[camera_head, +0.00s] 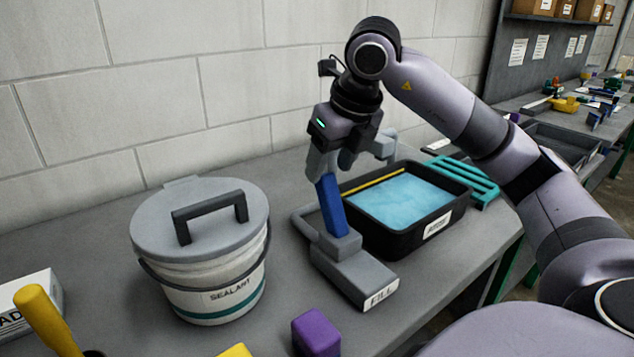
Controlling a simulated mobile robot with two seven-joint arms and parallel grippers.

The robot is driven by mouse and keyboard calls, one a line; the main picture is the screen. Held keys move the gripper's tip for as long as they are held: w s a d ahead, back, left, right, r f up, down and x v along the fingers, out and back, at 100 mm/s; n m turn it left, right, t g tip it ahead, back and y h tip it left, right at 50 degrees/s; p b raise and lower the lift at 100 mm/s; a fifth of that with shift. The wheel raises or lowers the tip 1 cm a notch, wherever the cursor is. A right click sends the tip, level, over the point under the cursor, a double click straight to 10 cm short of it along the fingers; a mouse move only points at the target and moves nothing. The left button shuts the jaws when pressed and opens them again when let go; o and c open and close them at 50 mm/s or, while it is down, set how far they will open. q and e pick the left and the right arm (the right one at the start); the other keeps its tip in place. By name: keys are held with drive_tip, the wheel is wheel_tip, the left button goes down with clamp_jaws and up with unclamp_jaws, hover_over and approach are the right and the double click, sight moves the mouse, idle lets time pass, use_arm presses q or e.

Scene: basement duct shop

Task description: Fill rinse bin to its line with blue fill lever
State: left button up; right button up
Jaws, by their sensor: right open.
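The blue fill lever (331,205) stands nearly upright, leaning slightly left, on a grey base (352,270) marked FILL. My right gripper (333,168) is open at the lever's top, with its fingers pointing down. The gripper hides the lever's tip, and I cannot tell whether the fingers touch it. The black rinse bin (397,248) is right of the lever and holds light blue water (405,202). A yellow line (374,187) runs along its far inner wall, just above the water. A grey spout (384,146) is partly hidden behind the gripper. My left gripper is out of view.
A lidded sealant bucket (205,262) stands close left of the FILL base. A purple block (316,333) and a yellow handle (44,318) are in front. A teal rack (464,178) lies beyond the bin. The bench's front edge is close to the bin's right.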

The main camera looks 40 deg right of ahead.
sight(327, 174)
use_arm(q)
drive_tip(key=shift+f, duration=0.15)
use_arm(e)
drive_tip(key=shift+x, duration=2.7)
drive_tip(key=shift+a, duration=0.1)
